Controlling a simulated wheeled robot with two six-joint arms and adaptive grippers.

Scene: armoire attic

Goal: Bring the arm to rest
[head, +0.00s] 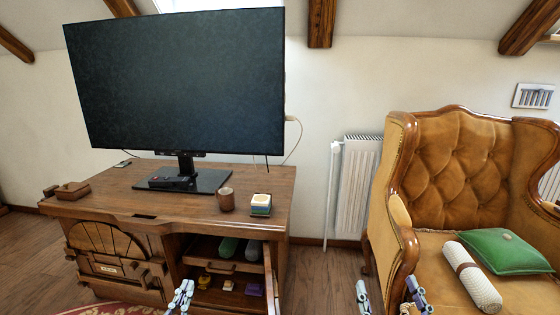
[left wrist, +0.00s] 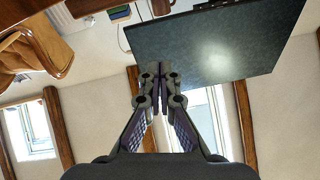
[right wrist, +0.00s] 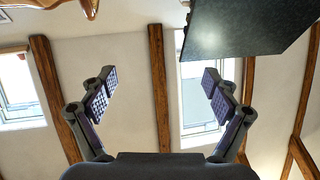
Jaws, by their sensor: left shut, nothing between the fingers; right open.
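My left gripper (head: 181,296) is at the bottom of the head view, in front of the wooden cabinet's open compartment. In the left wrist view the left gripper (left wrist: 157,84) has its fingers together with nothing between them. My right gripper (head: 389,296) is at the bottom of the head view, in front of the armchair's left side. In the right wrist view the right gripper (right wrist: 160,82) has its fingers wide apart and is empty. Most of both arms is out of the head view.
A wooden cabinet (head: 180,206) bears a large monitor (head: 180,80), a brown cup (head: 226,199) and a stack of small coloured pieces (head: 261,205). An armchair (head: 455,150) holds a green cushion (head: 503,250) and a pale roll (head: 473,278). Floor (head: 322,275) is clear between them.

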